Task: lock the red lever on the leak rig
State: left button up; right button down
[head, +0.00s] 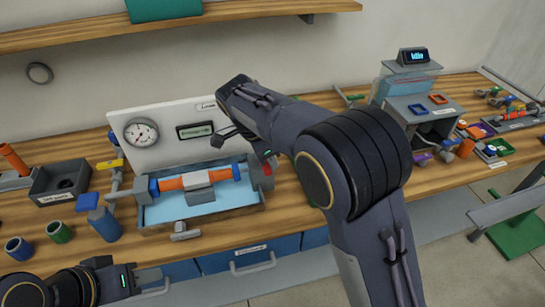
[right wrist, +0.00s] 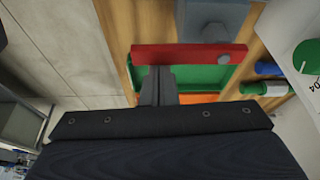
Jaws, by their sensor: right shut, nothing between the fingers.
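The leak rig stands on the bench in the head view: a blue tray (head: 226,212) with an orange pipe (head: 172,183) between blue fittings, in front of a white panel with a gauge. A red part (head: 267,170) shows at the pipe's right end, partly behind my right arm. In the right wrist view the red lever (right wrist: 190,56) is a bar lying across the picture. My right gripper (right wrist: 157,72) is shut and empty, its fingertips at the lever's lower edge; contact cannot be told. In the head view my forearm hides it. My left gripper (head: 148,277) is low at the left, away from the rig.
A dark bin (head: 60,182), blue and green cups (head: 59,231) and a blue bottle (head: 104,223) stand left of the rig. A grey machine with a display (head: 413,55) stands to the right. A wooden shelf (head: 200,22) runs above. Drawers (head: 247,256) lie below the bench.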

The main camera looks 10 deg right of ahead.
dwell(0.4)
pick_arm(q)
jog(key=shift+s+a, duration=0.3)
jog(key=shift+s, duration=0.15)
pick_arm(e)
notch_tip(320, 180, up, 9)
jog(key=shift+d+r, duration=0.2)
jog(key=shift+d, duration=0.15)
